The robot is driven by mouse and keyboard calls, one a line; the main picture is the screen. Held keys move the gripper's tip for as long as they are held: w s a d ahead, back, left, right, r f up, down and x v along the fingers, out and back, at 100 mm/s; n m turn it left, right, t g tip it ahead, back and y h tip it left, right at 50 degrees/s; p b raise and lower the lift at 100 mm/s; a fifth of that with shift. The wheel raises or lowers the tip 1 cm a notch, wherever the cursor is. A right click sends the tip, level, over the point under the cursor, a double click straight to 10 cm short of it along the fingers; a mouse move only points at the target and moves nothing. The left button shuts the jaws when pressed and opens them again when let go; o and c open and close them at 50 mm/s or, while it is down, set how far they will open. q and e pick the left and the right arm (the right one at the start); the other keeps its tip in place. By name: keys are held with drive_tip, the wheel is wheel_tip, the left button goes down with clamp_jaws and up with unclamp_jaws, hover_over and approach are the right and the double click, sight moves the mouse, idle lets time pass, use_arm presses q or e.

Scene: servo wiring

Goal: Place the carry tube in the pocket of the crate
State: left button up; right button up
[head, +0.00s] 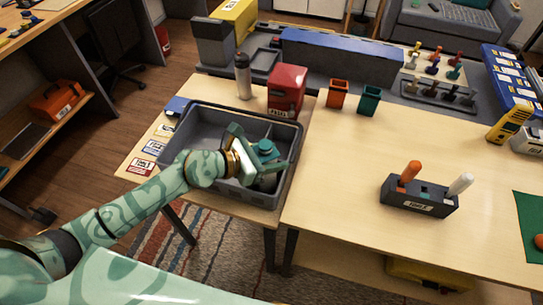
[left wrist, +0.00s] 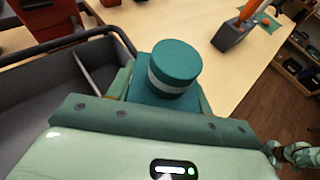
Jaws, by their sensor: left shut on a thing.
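The grey crate (head: 200,124) stands on the left part of the table. In the left wrist view the crate (left wrist: 38,98) shows a thin divider (left wrist: 88,72) inside it. My left gripper (head: 262,160) is over the right part of the crate and is shut on the teal carry tube (head: 265,147). In the left wrist view the tube's round teal cap (left wrist: 175,62) with a pale band stands up between the fingers. The tube's lower part is mostly hidden, so I cannot tell whether it touches the pocket.
A red box (head: 287,88) and a grey bottle (head: 243,76) stand just behind the crate. Orange (head: 337,94) and teal (head: 369,100) cups stand farther right. A dark holder with an orange-handled tool (head: 420,197) sits on the right table, with clear surface around it.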

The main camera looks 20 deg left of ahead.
use_arm(q)
drive_tip(key=o, duration=1.3)
drive_tip(key=shift+f, duration=0.15)
drive_tip(key=shift+s+a+r, duration=0.15)
drive_tip(key=shift+r, duration=0.1)
drive_tip(key=v, duration=1.1)
drive_tip(key=shift+s+a+r+p, duration=0.15)
drive_tip(key=shift+s+p, duration=0.1)
drive_tip(key=shift+p, duration=0.15)
